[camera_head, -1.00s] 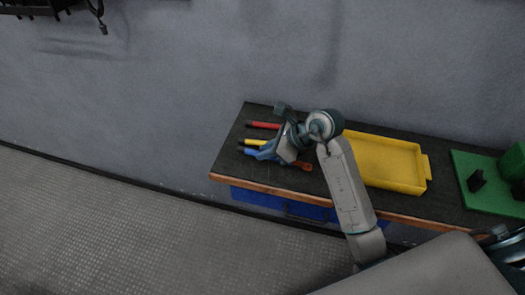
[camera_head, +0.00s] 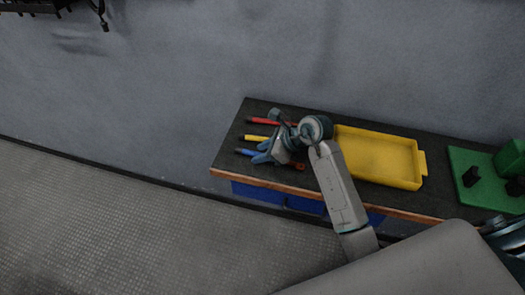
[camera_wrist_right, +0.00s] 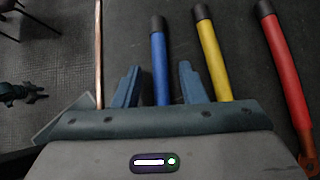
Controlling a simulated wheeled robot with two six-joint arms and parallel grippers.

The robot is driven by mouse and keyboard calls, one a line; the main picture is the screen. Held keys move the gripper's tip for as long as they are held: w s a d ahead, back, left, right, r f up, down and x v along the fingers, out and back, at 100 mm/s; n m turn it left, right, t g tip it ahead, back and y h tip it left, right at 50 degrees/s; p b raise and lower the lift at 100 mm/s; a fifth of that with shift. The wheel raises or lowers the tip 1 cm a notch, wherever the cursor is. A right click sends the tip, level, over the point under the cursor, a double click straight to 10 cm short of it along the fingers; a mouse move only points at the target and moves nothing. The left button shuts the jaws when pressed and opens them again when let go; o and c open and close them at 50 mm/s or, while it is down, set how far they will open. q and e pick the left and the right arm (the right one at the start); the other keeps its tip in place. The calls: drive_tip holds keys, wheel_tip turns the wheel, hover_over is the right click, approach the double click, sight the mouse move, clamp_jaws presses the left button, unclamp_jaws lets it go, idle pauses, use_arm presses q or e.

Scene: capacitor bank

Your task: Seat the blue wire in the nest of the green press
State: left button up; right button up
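The blue wire (camera_head: 247,152), a straight rod with a black end, lies on the dark bench top, nearest the front edge of three wires. In the right wrist view the blue wire (camera_wrist_right: 159,58) runs between the two blue fingers of my right gripper (camera_wrist_right: 158,85). The fingers are apart, with a gap on each side of it. In the head view my right gripper (camera_head: 264,155) is low over the bench and hides part of the wire. The green press (camera_head: 485,190) stands at the right, with a small black block (camera_head: 471,175) on its base. My left gripper is not in view.
A yellow wire (camera_head: 256,137) and a red wire (camera_head: 262,121) lie beside the blue one, farther from the front edge. A yellow tray (camera_head: 375,158) lies between the wires and the press. The bench (camera_head: 225,160) has a wooden front edge.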

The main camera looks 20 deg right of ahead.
sight(261, 153)
drive_tip(key=shift+r, duration=0.1)
drive_tip(key=shift+d, duration=0.2)
drive_tip(key=b+v, duration=0.3)
drive_tip(key=v, duration=0.1)
drive_tip(key=shift+s+d, duration=0.1)
drive_tip(key=shift+d, duration=0.1)
drive_tip(key=b+v, duration=0.1)
drive_tip(key=v, duration=0.3)
drive_tip(key=shift+s+d+r, duration=0.1)
drive_tip(key=shift+d+r, duration=0.15)
drive_tip(key=shift+r, duration=0.1)
drive_tip(key=shift+s+d+r, duration=0.3)
drive_tip(key=shift+r, duration=0.2)
drive_tip(key=shift+s+f, duration=0.1)
